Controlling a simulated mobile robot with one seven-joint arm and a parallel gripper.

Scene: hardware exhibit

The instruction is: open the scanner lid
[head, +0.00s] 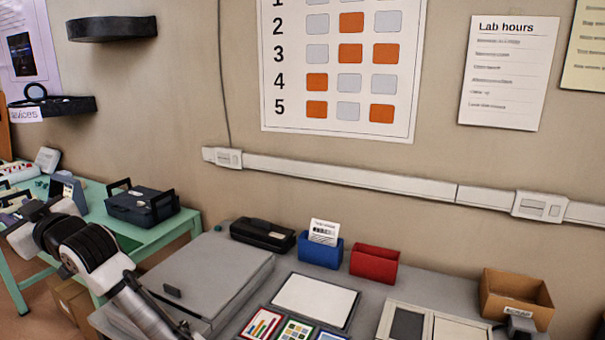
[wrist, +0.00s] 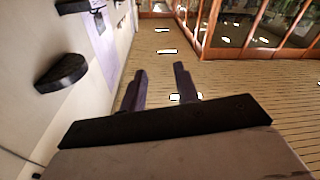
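The scanner (head: 205,275) is a flat grey box on the grey table, left of the middle in the head view. Its lid lies flat and looks closed, with a small dark handle (head: 172,292) near its left front side. My arm rises from the bottom of the head view, in front of the scanner's left side, and hides part of it. My gripper (wrist: 160,72) shows in the wrist view with two dark fingers spread apart and nothing between them. The scanner is not in the wrist view.
A black device (head: 262,234), a blue holder with a card (head: 320,252) and a red holder (head: 374,265) stand behind and right of the scanner. A white-faced panel (head: 313,300) lies to its right. A cardboard box (head: 516,297) is farther right. A green table (head: 150,236) stands left.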

